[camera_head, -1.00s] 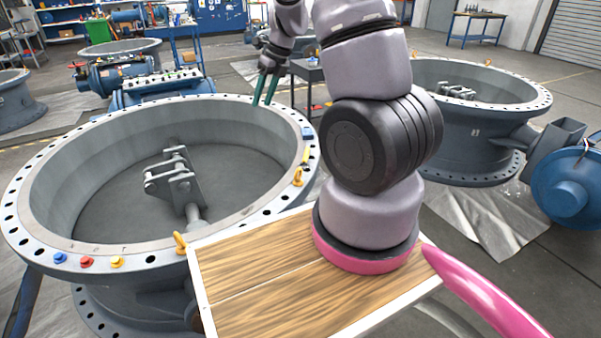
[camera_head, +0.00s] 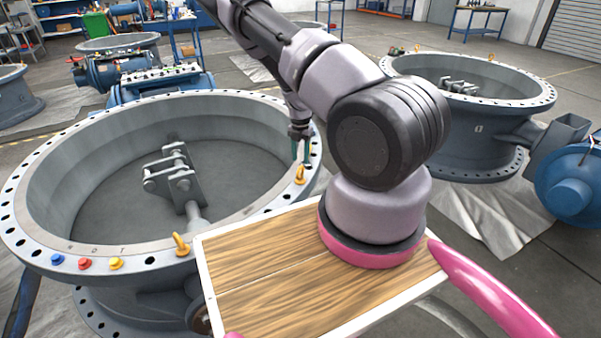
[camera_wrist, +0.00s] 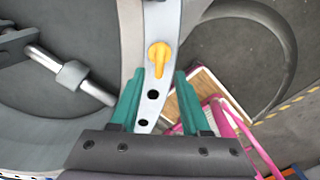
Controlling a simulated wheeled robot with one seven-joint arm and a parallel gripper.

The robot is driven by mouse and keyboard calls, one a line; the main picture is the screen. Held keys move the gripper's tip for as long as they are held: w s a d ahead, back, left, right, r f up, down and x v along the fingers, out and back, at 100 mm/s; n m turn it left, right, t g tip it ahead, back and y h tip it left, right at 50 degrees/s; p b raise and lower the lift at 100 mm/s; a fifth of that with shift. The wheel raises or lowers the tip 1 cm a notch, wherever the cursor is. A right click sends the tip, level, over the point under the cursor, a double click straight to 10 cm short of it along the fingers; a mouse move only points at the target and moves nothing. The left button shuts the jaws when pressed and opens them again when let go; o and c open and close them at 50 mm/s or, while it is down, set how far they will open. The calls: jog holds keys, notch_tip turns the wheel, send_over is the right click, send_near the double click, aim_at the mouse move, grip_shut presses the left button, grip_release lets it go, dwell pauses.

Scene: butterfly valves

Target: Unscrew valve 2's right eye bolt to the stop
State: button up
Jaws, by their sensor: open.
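The near grey valve ring (camera_head: 60,225) has a flange with bolt holes and two yellow eye bolts. The right eye bolt (camera_head: 300,174) stands upright on the flange's right side. The left eye bolt (camera_head: 181,243) is at the front, by my wooden deck. My gripper (camera_head: 300,152) points down just above the right eye bolt, with its teal fingers apart and empty. In the wrist view, a yellow eye bolt (camera_wrist: 159,58) on the flange lies just beyond the open fingertips (camera_wrist: 159,74), roughly in line with the gap. The fingers do not appear to touch it.
Blue, red and yellow buttons (camera_head: 86,263) sit on the front-left flange. A grey shaft with a bracket (camera_head: 175,178) lies inside the ring. Another valve (camera_head: 475,130) with a blue actuator (camera_head: 570,185) stands at the right. Open floor lies between the valves.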

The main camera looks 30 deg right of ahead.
aim_at(300, 166)
notch_tip(300, 166, down, 8)
jog(key=shift+r, duration=0.2)
grip_shut()
